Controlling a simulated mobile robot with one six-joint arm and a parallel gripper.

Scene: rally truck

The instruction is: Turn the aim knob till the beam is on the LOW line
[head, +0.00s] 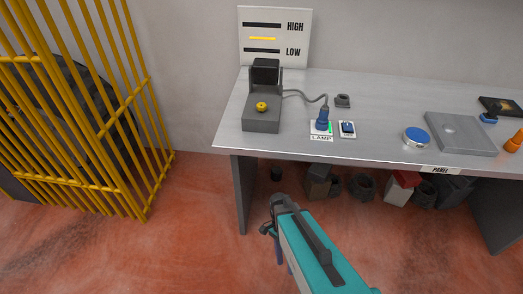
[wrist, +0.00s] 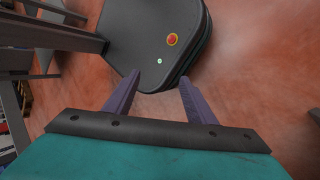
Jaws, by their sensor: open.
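The yellow aim knob (head: 262,106) sits on top of the grey lamp base (head: 261,124) at the left of the bench. A dark lamp head (head: 265,70) stands behind it. On the white board (head: 299,40) the yellow beam (head: 262,38) lies between the HIGH line (head: 262,25) and the LOW line (head: 262,50), on neither. My gripper (wrist: 160,76) is open and empty, its purple fingers apart. In the head view my gripper (head: 283,259) is in front of the bench, below its top and well away from the knob.
A blue plug (head: 322,121) stands at the LAMP label, with a cable to the lamp. Behind it is a small dark part (head: 342,100); right of it, a blue switch (head: 348,129). A yellow barred cage (head: 75,110) stands left. Bins (head: 362,187) lie under the bench (head: 380,95).

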